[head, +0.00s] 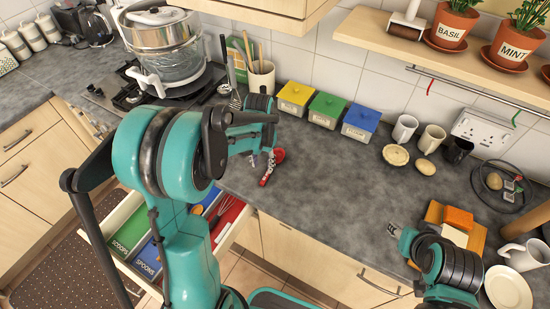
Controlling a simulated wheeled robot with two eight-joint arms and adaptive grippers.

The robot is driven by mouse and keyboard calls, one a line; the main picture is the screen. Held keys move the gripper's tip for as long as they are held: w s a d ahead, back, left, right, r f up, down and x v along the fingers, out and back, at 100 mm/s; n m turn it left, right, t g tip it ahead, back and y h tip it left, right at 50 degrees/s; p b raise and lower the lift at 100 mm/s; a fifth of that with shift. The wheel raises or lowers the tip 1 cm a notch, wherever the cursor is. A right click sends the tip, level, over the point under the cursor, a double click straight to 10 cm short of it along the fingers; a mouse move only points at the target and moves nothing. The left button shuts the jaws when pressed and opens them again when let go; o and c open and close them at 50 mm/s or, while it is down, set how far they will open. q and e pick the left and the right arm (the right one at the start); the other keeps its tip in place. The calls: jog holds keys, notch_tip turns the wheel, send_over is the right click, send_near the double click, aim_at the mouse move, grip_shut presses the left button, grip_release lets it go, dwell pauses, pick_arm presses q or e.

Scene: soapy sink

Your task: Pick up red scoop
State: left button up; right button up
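A small red tool (279,155), which looks like the red scoop, is at the front part of the grey counter, just right of my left arm. A red-and-grey piece (267,175) shows just below it; I cannot tell whether it is the same object. My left gripper (254,159) is close beside the red tool, mostly hidden behind my own arm, so its fingers and any contact are unclear. The open drawer below has a green compartment (128,233) labelled SCOOPS. My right gripper (393,229) is over the counter at right, small, with its finger opening unclear.
The drawer also has a blue SPOONS compartment (150,262) and a red one (229,222) with a whisk. Yellow, green and blue-lidded boxes (328,109) line the wall. A pot (165,45) stands on the hob. The middle counter is clear.

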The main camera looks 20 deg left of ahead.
aim_at(265, 178)
pick_arm(q)
jog(key=f+b, duration=0.1)
jog(key=f, duration=0.2)
jog(key=f+b, duration=0.1)
jog(key=f, duration=0.3)
jog(key=shift+w+d+f, duration=0.15)
jog(key=shift+d+f, duration=0.05)
jog(key=shift+f, duration=0.05)
jog(key=shift+c, duration=0.3)
grip_shut()
